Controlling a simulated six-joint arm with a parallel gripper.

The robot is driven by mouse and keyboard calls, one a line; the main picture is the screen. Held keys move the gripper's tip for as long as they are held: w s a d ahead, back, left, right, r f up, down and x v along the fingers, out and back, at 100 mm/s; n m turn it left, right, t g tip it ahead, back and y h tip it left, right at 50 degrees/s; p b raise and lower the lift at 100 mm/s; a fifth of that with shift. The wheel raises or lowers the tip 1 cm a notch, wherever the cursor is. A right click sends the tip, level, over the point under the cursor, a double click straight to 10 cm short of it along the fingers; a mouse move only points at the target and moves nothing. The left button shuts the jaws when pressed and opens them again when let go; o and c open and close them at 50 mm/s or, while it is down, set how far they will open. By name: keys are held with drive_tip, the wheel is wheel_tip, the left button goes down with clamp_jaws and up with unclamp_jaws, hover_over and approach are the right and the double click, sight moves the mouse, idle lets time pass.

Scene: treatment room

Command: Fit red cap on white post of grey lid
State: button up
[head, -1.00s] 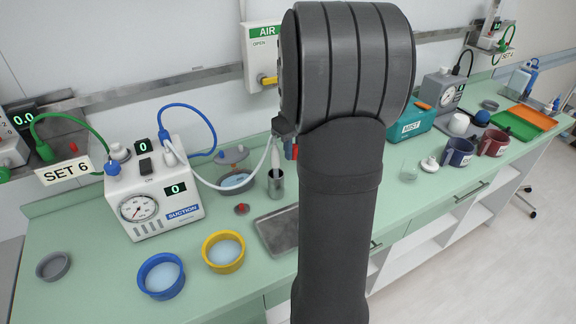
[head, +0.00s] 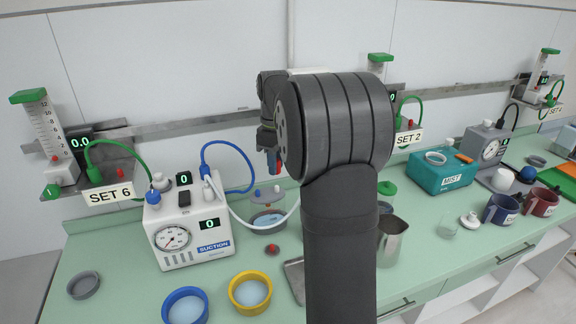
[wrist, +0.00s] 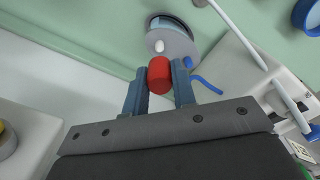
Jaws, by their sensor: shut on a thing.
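My gripper (wrist: 158,92) is shut on the red cap (wrist: 159,75), which sits between its two blue-grey fingertips. In the head view the gripper (head: 273,162) is partly hidden behind my arm, in the air above the counter. The grey lid (wrist: 179,42) is on a jar and also shows in the head view (head: 267,196). In the wrist view the white post (wrist: 159,46) stands on the lid, just beyond the cap and apart from it. A blue port (wrist: 187,62) is at the lid's edge.
The white suction unit (head: 190,234) stands left of the jar, with blue and white tubes nearby. Blue (head: 185,305) and yellow (head: 250,291) bowls sit in front. A small red-knobbed piece (head: 272,249) lies near the jar. My arm hides part of the counter.

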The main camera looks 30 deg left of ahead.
drive_tip(key=shift+f, duration=1.85)
drive_tip(key=shift+f, duration=1.55)
idle(0.8)
drive_tip(key=o, duration=1)
drive_tip(key=shift+o, duration=0.2)
drive_tip(key=shift+r, duration=3.55)
drive_tip(key=shift+f, duration=0.1)
drive_tip(key=shift+f, duration=3.45)
